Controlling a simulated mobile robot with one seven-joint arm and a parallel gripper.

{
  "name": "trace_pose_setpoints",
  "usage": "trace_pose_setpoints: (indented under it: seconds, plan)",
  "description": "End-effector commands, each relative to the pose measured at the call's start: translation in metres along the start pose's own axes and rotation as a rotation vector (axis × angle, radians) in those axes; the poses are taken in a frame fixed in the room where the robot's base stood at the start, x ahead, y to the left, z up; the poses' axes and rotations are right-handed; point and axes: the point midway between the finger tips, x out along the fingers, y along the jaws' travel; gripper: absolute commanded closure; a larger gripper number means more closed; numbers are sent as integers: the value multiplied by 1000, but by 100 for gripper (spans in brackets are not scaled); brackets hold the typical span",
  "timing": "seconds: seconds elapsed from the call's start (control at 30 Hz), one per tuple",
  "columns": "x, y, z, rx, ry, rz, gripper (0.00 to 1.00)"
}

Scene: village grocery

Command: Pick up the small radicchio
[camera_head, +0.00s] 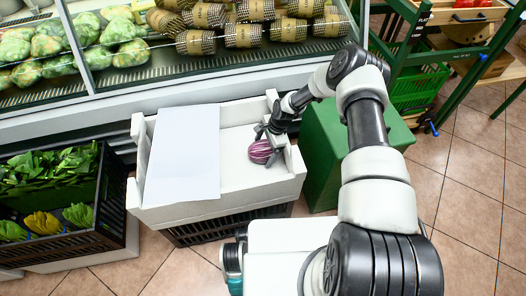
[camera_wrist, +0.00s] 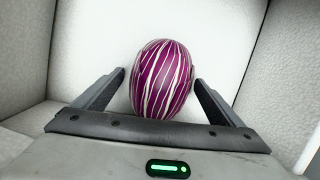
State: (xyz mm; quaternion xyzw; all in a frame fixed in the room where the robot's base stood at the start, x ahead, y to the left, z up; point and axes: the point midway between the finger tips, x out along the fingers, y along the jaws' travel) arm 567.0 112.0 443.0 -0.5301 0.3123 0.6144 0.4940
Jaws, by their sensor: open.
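The small radicchio (camera_head: 260,152) is round, purple with white streaks. It lies on the white floor of a white crate (camera_head: 283,185), toward the crate's right side. In the wrist view the radicchio (camera_wrist: 163,80) sits between and slightly ahead of the two dark fingers of my gripper (camera_wrist: 160,90). The fingers are apart, one on each side of it. The right finger is close to its side; I cannot tell whether it touches. A wider gap shows at the left finger. In the head view my gripper (camera_head: 268,133) is down inside the crate at the radicchio, partly hiding it.
A white sheet (camera_head: 182,153) covers the crate's left part. The crate walls stand close around my gripper. A green box (camera_head: 325,165) stands to the right. A black crate of greens (camera_head: 112,205) is at the left. A glass-fronted produce case (camera_head: 215,75) runs behind.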

Motion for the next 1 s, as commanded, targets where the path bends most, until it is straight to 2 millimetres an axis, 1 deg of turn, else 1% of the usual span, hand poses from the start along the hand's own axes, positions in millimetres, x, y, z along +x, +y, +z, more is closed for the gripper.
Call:
trace_pose_setpoints:
  seconds: [0.07,0.2,0.37,0.4,0.57,0.67,0.77,1.0]
  plan:
    - [0,0,0,0,0,0,9]
    - [0,0,0,0,0,0,33]
    - [-1,0,0,1,0,0,60]
    - [-1,-1,0,0,0,-1,61]
    - [-2,-1,0,0,0,-1,61]
    - [-8,-2,1,0,1,-3,61]
    - [-22,-4,5,-1,2,-2,61]
    - [-70,-12,17,0,2,-3,61]
